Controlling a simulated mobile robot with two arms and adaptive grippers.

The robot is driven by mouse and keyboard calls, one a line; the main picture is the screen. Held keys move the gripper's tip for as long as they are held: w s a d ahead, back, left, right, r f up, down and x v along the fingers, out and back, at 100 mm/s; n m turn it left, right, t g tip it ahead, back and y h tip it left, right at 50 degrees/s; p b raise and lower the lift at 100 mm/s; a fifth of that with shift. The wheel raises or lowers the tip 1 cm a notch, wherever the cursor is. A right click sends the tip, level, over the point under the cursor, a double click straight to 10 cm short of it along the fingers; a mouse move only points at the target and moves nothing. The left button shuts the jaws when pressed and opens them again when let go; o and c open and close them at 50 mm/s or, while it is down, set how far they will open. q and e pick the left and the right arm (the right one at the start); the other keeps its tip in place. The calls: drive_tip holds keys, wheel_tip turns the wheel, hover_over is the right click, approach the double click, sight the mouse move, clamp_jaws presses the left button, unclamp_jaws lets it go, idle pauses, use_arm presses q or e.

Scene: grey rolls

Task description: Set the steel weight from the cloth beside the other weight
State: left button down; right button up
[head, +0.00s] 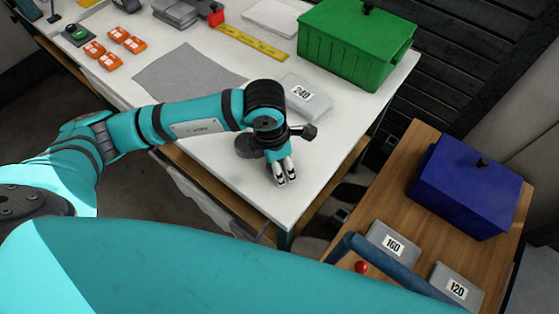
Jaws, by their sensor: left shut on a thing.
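My left gripper (284,173) is over the near right part of the white table (222,172), pointing down, with its fingers close together. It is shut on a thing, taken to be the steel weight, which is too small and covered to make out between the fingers. The grey cloth (190,73) lies flat and bare farther left on the table. A dark rounded shape (247,147) shows just left of my wrist; I cannot tell whether it is the other weight. My right gripper is out of view.
A grey pack marked 240 (305,100) lies behind my wrist. A green bin (355,50) stands at the back right, a yellow ruler (250,42) behind the cloth. A wooden table (408,195) at right holds a blue bin (468,190) and packs marked 160 and 120.

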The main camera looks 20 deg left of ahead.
use_arm(q)
drive_tip(key=shift+c, duration=2)
unclamp_jaws()
wheel_tip(320, 180, up, 12)
drive_tip(key=a+b, duration=0.1)
drive_tip(key=shift+s, duration=0.45)
